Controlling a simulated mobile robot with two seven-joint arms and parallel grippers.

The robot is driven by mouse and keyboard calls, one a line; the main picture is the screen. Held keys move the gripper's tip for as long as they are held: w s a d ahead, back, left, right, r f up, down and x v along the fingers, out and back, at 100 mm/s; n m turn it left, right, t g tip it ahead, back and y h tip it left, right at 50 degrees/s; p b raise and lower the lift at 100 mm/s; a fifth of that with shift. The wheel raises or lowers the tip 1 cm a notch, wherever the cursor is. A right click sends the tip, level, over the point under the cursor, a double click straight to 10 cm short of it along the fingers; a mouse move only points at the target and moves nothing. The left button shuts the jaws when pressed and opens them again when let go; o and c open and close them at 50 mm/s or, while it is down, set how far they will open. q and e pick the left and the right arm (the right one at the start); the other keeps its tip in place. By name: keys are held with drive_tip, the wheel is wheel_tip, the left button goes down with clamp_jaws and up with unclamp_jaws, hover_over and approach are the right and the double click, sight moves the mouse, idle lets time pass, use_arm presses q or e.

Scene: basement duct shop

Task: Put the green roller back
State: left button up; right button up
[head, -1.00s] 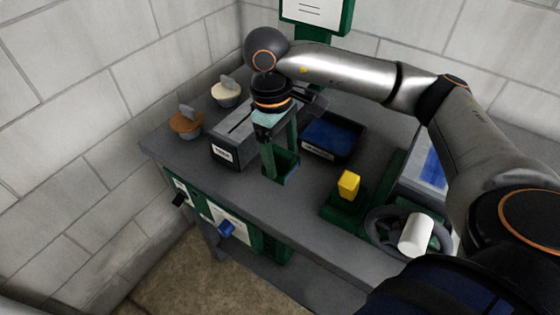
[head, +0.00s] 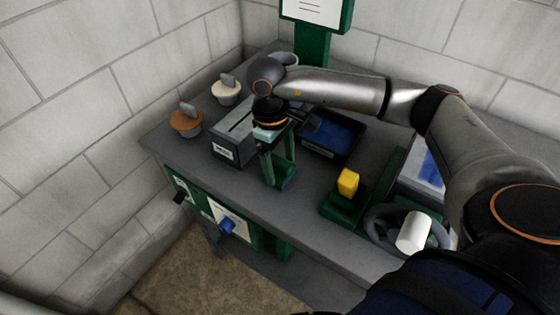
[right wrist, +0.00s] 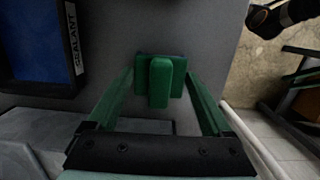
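A green rounded block, which looks like the green roller (right wrist: 160,82), sits on a small green plate (right wrist: 176,60) on the grey tabletop. In the head view the plate (head: 284,178) shows low between my fingers, and the block itself is hard to make out there. My right gripper (head: 281,172) points down with its long green fingers apart. In the right wrist view the gripper (right wrist: 160,75) has one finger on each side of the block, with visible gaps, so it is open and not holding it. My left gripper is not in view.
A grey labelled box (head: 226,153) stands left of the gripper and a dark SEALANT bin (head: 322,157) right of it. A yellow block (head: 348,182) on a green stand and a handwheel (head: 375,240) are further right. Two lidded pots (head: 186,126) stand left.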

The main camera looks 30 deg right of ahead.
sight(274, 159)
drive_tip(key=shift+o, duration=1)
wheel_tip(274, 159, up, 12)
drive_tip(key=w, duration=0.1)
drive_tip(key=shift+w+a+r, duration=0.15)
drive_tip(key=shift+a+r, duration=0.05)
drive_tip(key=shift+a, duration=0.2)
drive_tip(key=shift+f, duration=0.1)
